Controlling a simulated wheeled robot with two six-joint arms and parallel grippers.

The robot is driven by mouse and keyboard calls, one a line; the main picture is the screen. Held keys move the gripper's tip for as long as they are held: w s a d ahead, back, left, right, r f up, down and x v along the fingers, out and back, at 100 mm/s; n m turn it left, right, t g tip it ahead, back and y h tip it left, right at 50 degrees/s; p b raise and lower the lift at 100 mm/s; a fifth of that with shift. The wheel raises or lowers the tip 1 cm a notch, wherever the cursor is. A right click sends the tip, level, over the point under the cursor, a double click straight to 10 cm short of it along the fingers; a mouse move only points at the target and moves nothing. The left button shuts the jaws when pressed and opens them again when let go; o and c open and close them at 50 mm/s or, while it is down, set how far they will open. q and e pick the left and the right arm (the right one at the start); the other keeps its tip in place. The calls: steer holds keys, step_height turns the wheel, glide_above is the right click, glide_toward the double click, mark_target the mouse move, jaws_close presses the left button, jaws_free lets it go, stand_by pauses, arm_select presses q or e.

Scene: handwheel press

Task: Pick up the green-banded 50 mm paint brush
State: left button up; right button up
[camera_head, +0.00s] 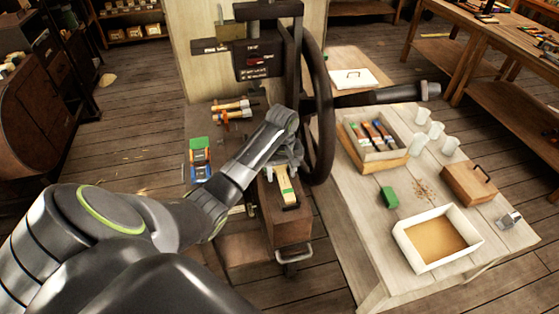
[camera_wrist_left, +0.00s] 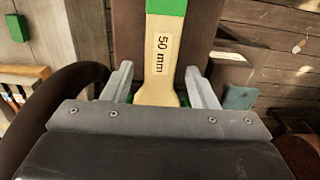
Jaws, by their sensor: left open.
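The green-banded paint brush (camera_head: 284,188) lies on a brown wooden block (camera_head: 288,225) at the front of the press. In the left wrist view, its pale wooden handle (camera_wrist_left: 161,60) carries a "50 mm" label, with the green band at the top edge. My left gripper (camera_head: 286,160) is over the brush in the head view. In the left wrist view, its two fingers (camera_wrist_left: 160,86) are open, one on each side of the handle, with gaps between. The lower end of the handle is hidden by the gripper body. My right gripper is not in view.
The press's large dark handwheel (camera_head: 319,110) stands just right of my left gripper. A wooden tray (camera_head: 378,160) with several brushes, white cups (camera_head: 421,116), a green block (camera_head: 389,198) and an open box (camera_head: 437,240) are on the right table.

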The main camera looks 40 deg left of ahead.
arm_select(q)
steer(key=shift+w+d, duration=0.1)
steer(key=shift+d, duration=0.05)
steer(key=shift+d+r, duration=0.1)
steer(key=shift+c, duration=0.7)
steer(key=shift+s+r, duration=0.1)
steer(key=shift+s, duration=0.2)
steer(key=c, duration=1)
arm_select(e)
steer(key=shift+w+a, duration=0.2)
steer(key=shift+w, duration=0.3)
arm_select(q)
steer(key=shift+w, duration=0.1)
